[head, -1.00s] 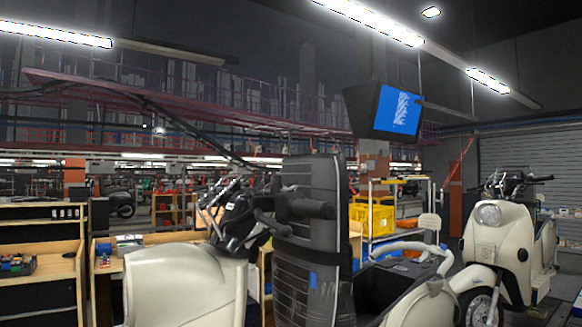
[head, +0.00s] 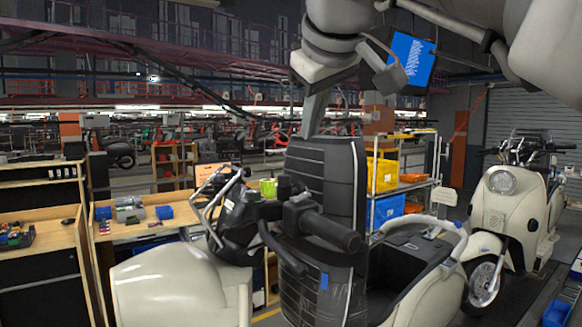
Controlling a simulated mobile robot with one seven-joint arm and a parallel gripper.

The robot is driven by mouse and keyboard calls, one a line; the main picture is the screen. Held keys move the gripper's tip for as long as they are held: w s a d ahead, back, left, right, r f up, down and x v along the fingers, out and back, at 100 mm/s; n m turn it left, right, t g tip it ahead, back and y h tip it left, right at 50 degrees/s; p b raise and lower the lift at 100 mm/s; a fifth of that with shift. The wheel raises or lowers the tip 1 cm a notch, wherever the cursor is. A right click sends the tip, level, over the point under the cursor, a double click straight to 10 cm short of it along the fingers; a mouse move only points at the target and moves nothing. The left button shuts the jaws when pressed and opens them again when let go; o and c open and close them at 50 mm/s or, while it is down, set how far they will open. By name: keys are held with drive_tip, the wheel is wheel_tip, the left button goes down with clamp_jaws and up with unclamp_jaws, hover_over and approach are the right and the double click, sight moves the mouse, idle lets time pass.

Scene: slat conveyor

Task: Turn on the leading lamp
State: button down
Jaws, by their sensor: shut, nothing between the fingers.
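A cream scooter (head: 490,229) stands at the right, facing me, with a round headlamp (head: 503,182) on its front. The lamp looks pale; I cannot tell whether it is lit. My arm reaches in from the top right. A thin grey part that appears to be my gripper (head: 311,128) points down, shut and empty, just above the top of the black seat. Its tip is small and hard to make out.
Wooden workbenches (head: 150,238) with blue bins stand at the left. A rack with a yellow crate (head: 381,174) stands behind the nearer scooter. A monitor with a blue screen (head: 412,61) hangs above, partly behind my arm. Dark floor shows around the right scooter.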

drive_tip(key=shift+s, duration=0.1)
hover_over(300, 197)
drive_tip(key=s, duration=0.2)
drive_tip(key=f, duration=0.6)
drive_tip(key=shift+s+d+f, duration=0.1)
drive_tip(key=shift+s+f, duration=0.1)
drive_tip(key=shift+f, duration=0.15)
drive_tip(key=shift+w+d+f, duration=0.15)
drive_tip(key=shift+d+f, duration=0.05)
drive_tip(key=shift+f, duration=0.35)
drive_tip(key=shift+w+d+f, duration=0.1)
drive_tip(key=shift+d+f, duration=0.1)
drive_tip(key=shift+f, duration=0.3)
drive_tip(key=shift+w+d+f, duration=0.15)
drive_tip(key=shift+d+f, duration=0.15)
drive_tip(key=shift+f, duration=0.5)
